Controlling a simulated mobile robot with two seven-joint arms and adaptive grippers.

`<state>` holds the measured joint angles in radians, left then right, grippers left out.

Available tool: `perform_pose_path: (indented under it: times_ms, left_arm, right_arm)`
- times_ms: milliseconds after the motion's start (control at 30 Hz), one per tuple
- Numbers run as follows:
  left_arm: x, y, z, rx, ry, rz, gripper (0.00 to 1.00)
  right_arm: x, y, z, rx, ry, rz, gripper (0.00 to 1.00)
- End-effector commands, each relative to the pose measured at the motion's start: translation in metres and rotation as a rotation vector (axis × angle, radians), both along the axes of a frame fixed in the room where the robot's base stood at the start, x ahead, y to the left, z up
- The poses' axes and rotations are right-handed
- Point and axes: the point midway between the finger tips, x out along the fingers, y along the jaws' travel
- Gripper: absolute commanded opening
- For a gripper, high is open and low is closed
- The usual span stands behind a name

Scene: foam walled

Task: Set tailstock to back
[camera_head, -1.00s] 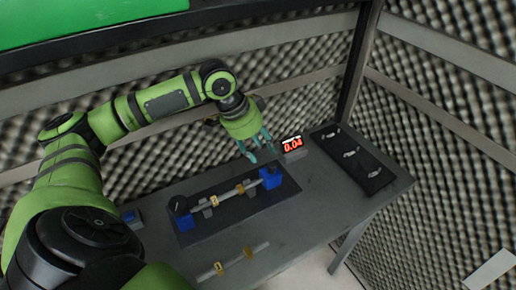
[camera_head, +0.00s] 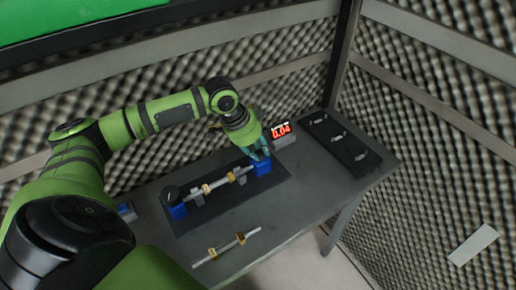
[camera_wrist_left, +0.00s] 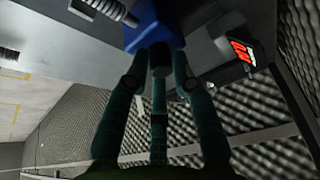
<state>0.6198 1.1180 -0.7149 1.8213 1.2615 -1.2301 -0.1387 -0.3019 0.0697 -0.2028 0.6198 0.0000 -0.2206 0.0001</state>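The tailstock is the blue block (camera_head: 262,168) at the right end of the dark fixture plate (camera_head: 225,207). It also shows in the left wrist view (camera_wrist_left: 152,24), with a dark round knob (camera_wrist_left: 160,58) facing my gripper. My left gripper (camera_head: 259,154) is at the back of this block. In the left wrist view its teal fingers (camera_wrist_left: 160,72) surround the knob, with the tips near the blue face. Whether they press on the knob is unclear. A rod with yellow rings (camera_head: 207,188) lies between the tailstock and the other blue block (camera_head: 178,211). My right gripper is out of view.
A red-digit display (camera_head: 281,130) reads 0.04 just right of my left gripper. A black mat (camera_head: 340,141) with several small parts lies at the table's right. A second ringed rod (camera_head: 226,247) lies near the front edge. Foam walls stand behind.

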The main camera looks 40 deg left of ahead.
Motion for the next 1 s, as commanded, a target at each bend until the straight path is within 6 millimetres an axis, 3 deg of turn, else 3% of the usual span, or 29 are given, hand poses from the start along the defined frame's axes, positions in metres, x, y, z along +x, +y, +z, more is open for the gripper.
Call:
perform_pose_path:
  times_ms: [200, 500, 800, 833, 867, 1000]
  left_arm:
    - [0.002, 0.0, 0.001, 0.002, -0.002, 0.001, 0.0]
    - [0.029, -0.01, 0.003, 0.0, -0.004, 0.004, 0.0]
    - [0.032, -0.011, 0.002, 0.0, -0.012, 0.003, 0.0]
    - [0.032, -0.011, 0.003, 0.0, -0.012, 0.003, 0.33]
    - [0.032, -0.011, 0.003, 0.0, -0.012, 0.003, 0.45]
    - [0.031, -0.011, 0.002, 0.001, -0.008, 0.002, 0.46]
  right_arm:
    - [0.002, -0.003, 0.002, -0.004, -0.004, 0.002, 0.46]
    - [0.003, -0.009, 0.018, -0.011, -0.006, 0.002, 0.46]
    - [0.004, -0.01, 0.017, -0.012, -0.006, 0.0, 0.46]
    - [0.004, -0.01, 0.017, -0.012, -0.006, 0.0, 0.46]
    - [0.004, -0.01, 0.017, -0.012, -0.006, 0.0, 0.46]
    - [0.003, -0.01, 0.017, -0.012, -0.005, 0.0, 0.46]
